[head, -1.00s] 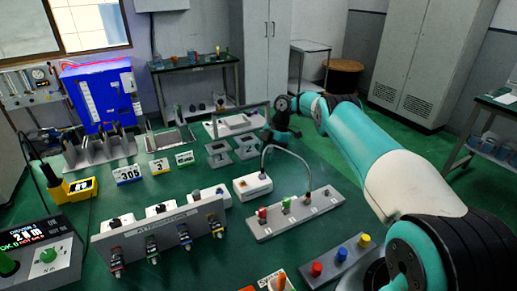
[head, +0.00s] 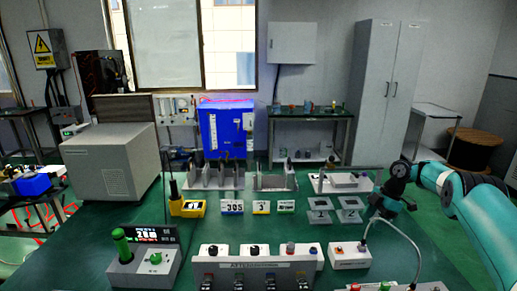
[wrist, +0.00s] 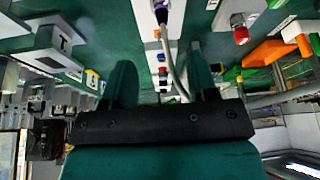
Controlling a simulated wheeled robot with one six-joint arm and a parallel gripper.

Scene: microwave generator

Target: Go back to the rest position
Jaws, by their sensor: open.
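My gripper (head: 384,207) is at the right of the head view, above the green table (head: 228,228), with my teal arm reaching in from the right edge. In the wrist view its two dark fingers (wrist: 162,82) stand apart with nothing held between them. A grey cable passes behind the fingers there. In the head view this cable (head: 405,238) rises from a white box (head: 350,256) and arcs to the right, apart from the gripper as far as I can tell.
A blue machine (head: 226,130) stands at the table's back. A panel with several knobs (head: 255,266) and a display console (head: 145,258) are at the front. A grey-white tray (head: 345,183) lies near the gripper, beside grey plates (head: 335,210). A grey cabinet (head: 385,92) stands behind.

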